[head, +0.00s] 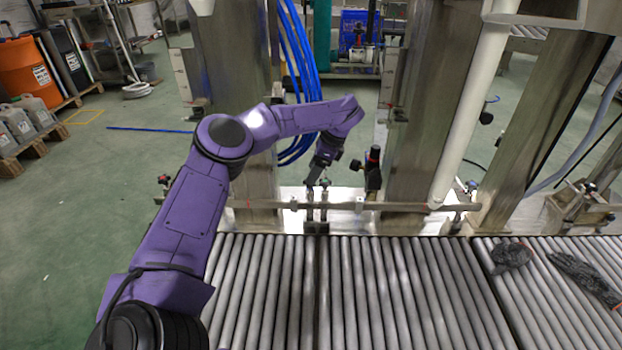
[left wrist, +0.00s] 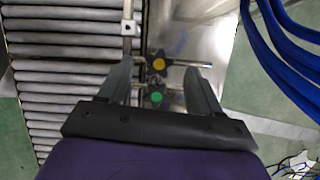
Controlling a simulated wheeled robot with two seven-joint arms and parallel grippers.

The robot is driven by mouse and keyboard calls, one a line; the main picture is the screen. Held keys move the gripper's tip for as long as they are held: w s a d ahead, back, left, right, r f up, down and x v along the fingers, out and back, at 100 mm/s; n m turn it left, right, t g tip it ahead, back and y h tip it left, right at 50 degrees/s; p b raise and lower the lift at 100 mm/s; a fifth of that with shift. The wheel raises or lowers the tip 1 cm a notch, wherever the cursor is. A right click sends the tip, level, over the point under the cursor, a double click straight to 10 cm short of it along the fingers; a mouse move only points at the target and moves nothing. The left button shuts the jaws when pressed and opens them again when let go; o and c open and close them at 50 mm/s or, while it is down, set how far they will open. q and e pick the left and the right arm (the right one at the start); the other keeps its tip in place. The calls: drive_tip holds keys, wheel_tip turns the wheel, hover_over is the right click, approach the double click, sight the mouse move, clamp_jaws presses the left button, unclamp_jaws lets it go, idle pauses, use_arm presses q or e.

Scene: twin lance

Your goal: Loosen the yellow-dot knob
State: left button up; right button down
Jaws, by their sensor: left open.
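The yellow-dot knob (left wrist: 158,63), a dark star-shaped knob with a yellow centre, shows in the left wrist view. A similar green-dot knob (left wrist: 156,97) sits just below it in that picture, closer to the gripper body. My left gripper (left wrist: 157,68) is open, with one finger on each side in the picture. The yellow-dot knob appears between the fingertips, with a gap on both sides; I cannot tell the depth. In the head view my left gripper (head: 318,182) points down over the rail behind the rollers, where the knobs are too small to tell apart. My right gripper is not in view.
A metal rail (head: 400,206) runs along the back of the roller conveyor (head: 380,285). Blue hoses (head: 298,60) hang behind my arm. Dark gloves (head: 585,275) lie on the rollers at right.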

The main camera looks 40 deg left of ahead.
use_arm(q)
drive_tip(key=shift+x, duration=1.4)
drive_tip(key=c, duration=1.1)
drive_tip(key=shift+o, duration=0.3)
drive_tip(key=shift+f+n+g+h+b, duration=0.1)
drive_tip(key=shift+n+g+h+b, duration=0.2)
drive_tip(key=shift+n+b, duration=0.8)
drive_tip(key=n+b, duration=0.1)
drive_tip(key=n, duration=0.1)
drive_tip(key=shift+w+n+g+h, duration=0.1)
drive_tip(key=shift+n+g+h, duration=0.2)
drive_tip(key=shift+g, duration=0.1)
drive_tip(key=shift+n+h+b, duration=0.35)
drive_tip(key=shift+n+h, duration=0.05)
drive_tip(key=shift+n, duration=0.7)
drive_tip(key=shift+a+n+h, duration=0.1)
drive_tip(key=shift+n+h, duration=0.3)
drive_tip(key=shift+n, duration=0.6)
